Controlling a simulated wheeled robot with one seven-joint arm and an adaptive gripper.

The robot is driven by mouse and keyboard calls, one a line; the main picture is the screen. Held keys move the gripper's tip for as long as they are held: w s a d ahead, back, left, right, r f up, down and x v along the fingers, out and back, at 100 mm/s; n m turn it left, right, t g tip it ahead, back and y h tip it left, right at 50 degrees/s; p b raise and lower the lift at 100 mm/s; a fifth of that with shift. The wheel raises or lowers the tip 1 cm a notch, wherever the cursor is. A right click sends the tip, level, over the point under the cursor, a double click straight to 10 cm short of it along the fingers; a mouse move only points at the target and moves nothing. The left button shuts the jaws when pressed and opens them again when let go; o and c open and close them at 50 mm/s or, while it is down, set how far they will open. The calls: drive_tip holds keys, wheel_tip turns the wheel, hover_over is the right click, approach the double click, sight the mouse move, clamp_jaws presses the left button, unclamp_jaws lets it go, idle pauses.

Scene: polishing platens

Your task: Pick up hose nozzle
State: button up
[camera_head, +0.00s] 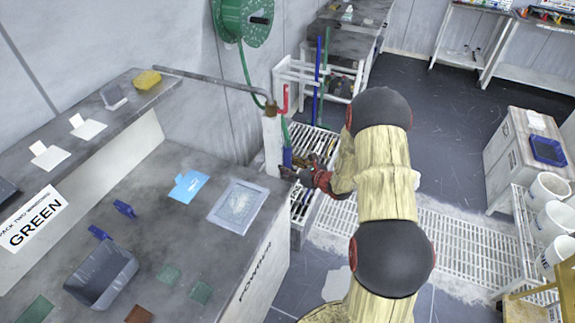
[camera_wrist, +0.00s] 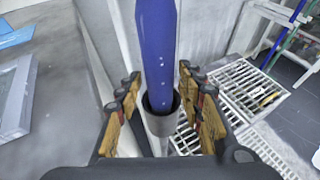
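The blue hose nozzle (camera_wrist: 158,45) stands upright in a dark-rimmed tubular holder (camera_wrist: 160,102) in the wrist view. It also shows as a small blue piece in the head view (camera_head: 287,157), beside the end of the grey bench. My gripper (camera_wrist: 159,84) is open. Its brown-padded fingers are on both sides of the nozzle and holder, with visible gaps on each side. In the head view my gripper (camera_head: 298,172) is close against the nozzle, partly hidden by my arm.
A grey bench (camera_head: 170,230) with a blue-grey tray (camera_head: 238,206) and a bin (camera_head: 102,275) lies left. A white post (camera_head: 271,145) and pipe stand beside the nozzle. A green hose reel (camera_head: 243,20) hangs behind. White floor grating (camera_head: 465,247) and open floor lie right.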

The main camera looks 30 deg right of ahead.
clamp_jaws()
idle(0.6)
